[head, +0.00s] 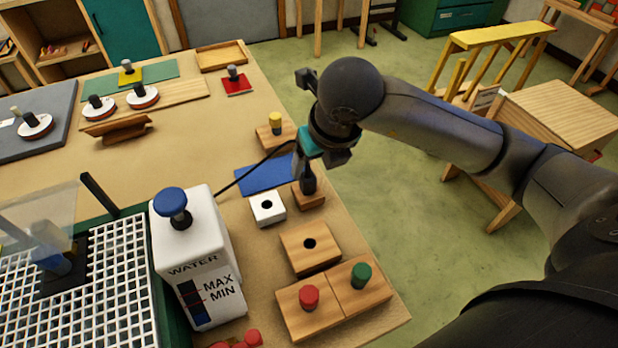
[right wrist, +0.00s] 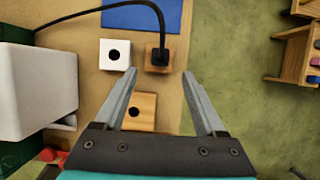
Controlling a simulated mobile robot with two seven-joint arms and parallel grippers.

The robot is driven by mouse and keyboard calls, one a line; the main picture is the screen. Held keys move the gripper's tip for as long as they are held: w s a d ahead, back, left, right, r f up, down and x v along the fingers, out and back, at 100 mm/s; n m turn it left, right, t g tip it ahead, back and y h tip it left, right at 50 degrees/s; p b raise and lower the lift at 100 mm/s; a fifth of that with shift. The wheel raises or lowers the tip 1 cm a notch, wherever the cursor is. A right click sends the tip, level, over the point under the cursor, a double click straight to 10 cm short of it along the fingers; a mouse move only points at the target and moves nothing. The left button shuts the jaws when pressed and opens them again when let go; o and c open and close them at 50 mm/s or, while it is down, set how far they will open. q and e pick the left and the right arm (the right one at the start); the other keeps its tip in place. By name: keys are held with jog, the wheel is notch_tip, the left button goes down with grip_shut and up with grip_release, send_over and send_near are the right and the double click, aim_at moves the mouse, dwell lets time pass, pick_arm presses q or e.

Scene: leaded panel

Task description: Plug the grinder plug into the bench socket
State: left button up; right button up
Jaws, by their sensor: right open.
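The dark grinder plug (head: 308,182) stands upright in a small wooden block (head: 310,200) near the bench's right edge, its black cable running off to the left. It also shows in the right wrist view (right wrist: 159,57), just past the fingertips. The white block with one dark hole (head: 267,208), seemingly the bench socket, sits just left of the plug; it also shows in the right wrist view (right wrist: 114,54). Its hole is empty. My right gripper (right wrist: 160,74) is open and empty, pointing down above the plug, its fingers spread wider than the plug. My left gripper is not in view.
A wooden block with a hole (head: 310,247) and blocks with a red knob (head: 309,297) and a green knob (head: 361,275) stand nearer. A white water tank (head: 190,245) and the gridded grinder tray (head: 110,270) are left. A blue mat (head: 262,176) lies behind the socket.

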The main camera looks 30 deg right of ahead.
aim_at(309, 177)
jog(key=x, duration=0.9)
jog(key=shift+w+f+b, duration=0.1)
jog(key=shift+f+b, duration=0.15)
jog(key=shift+b, duration=0.1)
grip_shut()
dwell(0.6)
